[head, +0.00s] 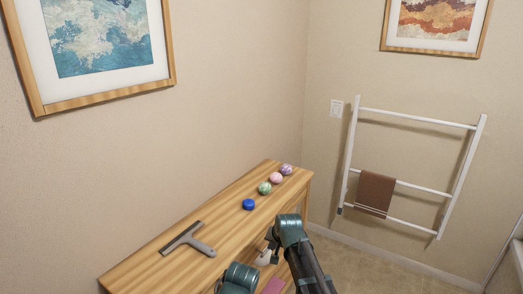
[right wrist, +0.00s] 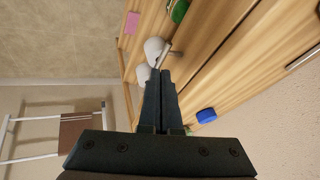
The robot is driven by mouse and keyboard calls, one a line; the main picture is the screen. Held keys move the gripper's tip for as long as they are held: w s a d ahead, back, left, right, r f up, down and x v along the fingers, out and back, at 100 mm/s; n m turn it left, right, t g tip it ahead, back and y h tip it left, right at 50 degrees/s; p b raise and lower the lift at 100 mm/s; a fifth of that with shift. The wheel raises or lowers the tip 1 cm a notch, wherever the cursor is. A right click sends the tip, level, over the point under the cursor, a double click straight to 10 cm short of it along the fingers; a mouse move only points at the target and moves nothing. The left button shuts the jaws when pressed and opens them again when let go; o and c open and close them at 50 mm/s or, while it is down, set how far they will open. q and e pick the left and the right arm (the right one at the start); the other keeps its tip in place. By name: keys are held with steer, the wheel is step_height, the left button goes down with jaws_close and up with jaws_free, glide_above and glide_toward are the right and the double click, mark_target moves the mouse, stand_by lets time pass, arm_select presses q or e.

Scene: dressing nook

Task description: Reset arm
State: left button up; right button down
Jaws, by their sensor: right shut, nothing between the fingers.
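My right gripper (head: 271,243) is over the front edge of the wooden dresser top, partly hidden by its own arm. In the right wrist view its two fingers (right wrist: 160,74) are together with nothing between them. Two rounded white items (right wrist: 153,49) are just beyond and beside the fingertips; one has a grey metal part. A white item (head: 263,258) also shows below the gripper in the head view. I cannot tell whether the fingers touch them. A teal arm part of mine is at the bottom of the head view; my left gripper is not visible.
On the dresser (head: 160,268) are a grey squeegee (head: 188,239), a blue puck-like item (head: 249,204) and three patterned balls (head: 276,178) in a row. A pink item (head: 273,286) lies near the front edge. A white rack (head: 400,184) with a brown towel (head: 376,193) leans at the wall.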

steer(key=s+d+f+n+g+h+p, duration=0.1)
steer(key=s+n+g+h, duration=0.2)
steer(key=s, duration=2.6)
steer(key=n+g, duration=0.3)
steer(key=n, duration=0.1)
steer(key=shift+f+n, duration=0.2)
steer(key=shift+n, duration=0.2)
